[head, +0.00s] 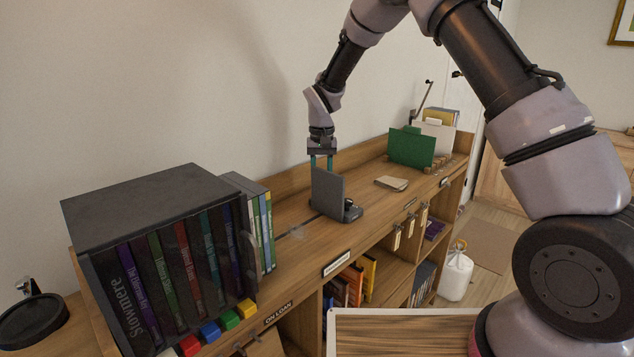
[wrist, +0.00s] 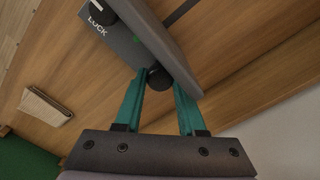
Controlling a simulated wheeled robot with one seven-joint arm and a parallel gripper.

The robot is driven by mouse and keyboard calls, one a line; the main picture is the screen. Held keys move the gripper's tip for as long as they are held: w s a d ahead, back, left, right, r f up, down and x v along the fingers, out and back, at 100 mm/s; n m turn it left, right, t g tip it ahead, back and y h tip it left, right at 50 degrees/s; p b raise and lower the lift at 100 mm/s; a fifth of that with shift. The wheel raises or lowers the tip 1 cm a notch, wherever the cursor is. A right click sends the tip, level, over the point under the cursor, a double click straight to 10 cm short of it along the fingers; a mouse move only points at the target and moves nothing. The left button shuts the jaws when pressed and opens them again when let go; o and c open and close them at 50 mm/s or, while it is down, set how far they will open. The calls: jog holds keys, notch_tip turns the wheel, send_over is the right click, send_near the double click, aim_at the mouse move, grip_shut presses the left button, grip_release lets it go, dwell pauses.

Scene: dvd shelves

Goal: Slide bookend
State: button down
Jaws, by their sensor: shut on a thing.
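The dark grey bookend (head: 328,190) stands upright on the wooden shelf top, with a flat base and a small black knob at its front. In the wrist view the bookend (wrist: 150,40) shows a base marked "LOCK" beside a black dial, and a small green mark. My gripper (head: 321,163) reaches down from above behind the upright plate. Its teal fingers (wrist: 163,85) are closed around a round black knob (wrist: 158,77) on the bookend. The fingertips are partly hidden by the plate in the head view.
A dark case of DVDs (head: 150,200) and several loose DVDs (head: 262,225) stand left of the bookend. A dark slot (head: 290,234) runs along the shelf top between them.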

jog(key=c, duration=0.5)
grip_release()
notch_tip(320, 180, up, 11)
jog(key=s+d+r+m+t+y, duration=0.1)
jog(key=s+d+r, duration=0.4)
jog(key=d+r, duration=0.3)
jog(key=s+d+r+m+t+y, duration=0.1)
jog(key=s+d+r+t, duration=0.1)
jog(key=s+d+r, duration=0.4)
jog(key=s+d+r+m+t, duration=0.2)
jog(key=s+d+r+t, duration=0.2)
jog(key=s+d, duration=0.8)
jog(key=s, duration=0.5)
jog(key=shift+s+d+m, duration=0.3)
jog(key=shift+d+m, duration=0.05)
jog(key=shift+m, duration=0.05)
